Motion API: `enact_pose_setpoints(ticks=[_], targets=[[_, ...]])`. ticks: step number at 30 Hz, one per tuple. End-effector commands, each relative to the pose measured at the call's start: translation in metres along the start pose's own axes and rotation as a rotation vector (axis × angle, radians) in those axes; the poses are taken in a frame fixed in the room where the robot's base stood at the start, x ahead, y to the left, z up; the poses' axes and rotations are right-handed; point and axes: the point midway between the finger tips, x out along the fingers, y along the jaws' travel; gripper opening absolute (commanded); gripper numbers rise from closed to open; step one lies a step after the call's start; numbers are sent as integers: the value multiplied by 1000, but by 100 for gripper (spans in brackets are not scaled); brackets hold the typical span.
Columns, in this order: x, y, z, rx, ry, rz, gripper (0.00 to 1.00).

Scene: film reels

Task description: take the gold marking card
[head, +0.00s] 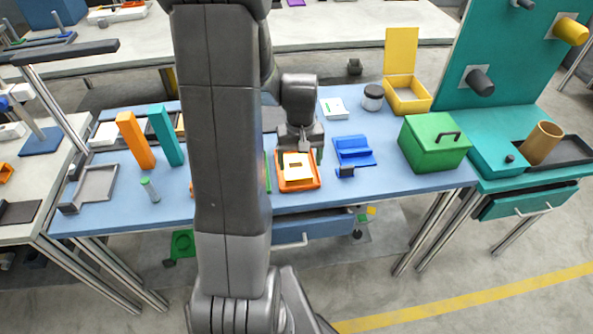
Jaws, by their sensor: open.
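A gold card (290,159) with a pale white face lies in an orange tray (283,186) on the blue table, just right of my arm. My gripper (302,152) points down at the far side of the tray, over or close to the card. It is open, with nothing visible held in it. The gripper hides part of the card's far edge, and I cannot tell whether the fingers touch it.
A blue holder (354,151) and a small dark block (345,172) stand right of the tray. A green box (434,142), an open yellow box (407,98) and a jar (373,97) are farther right. Orange (136,140) and teal (166,136) uprights stand left.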

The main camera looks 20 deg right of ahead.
Motion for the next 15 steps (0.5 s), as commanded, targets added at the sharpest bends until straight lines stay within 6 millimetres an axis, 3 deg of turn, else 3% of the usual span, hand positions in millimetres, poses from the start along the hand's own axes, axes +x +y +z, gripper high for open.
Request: enact_pose_setpoints(ticks=[7,15], targets=[[16,-1,0,0,-2,0,78],[50,-2,0,-1,-3,-1,78]])
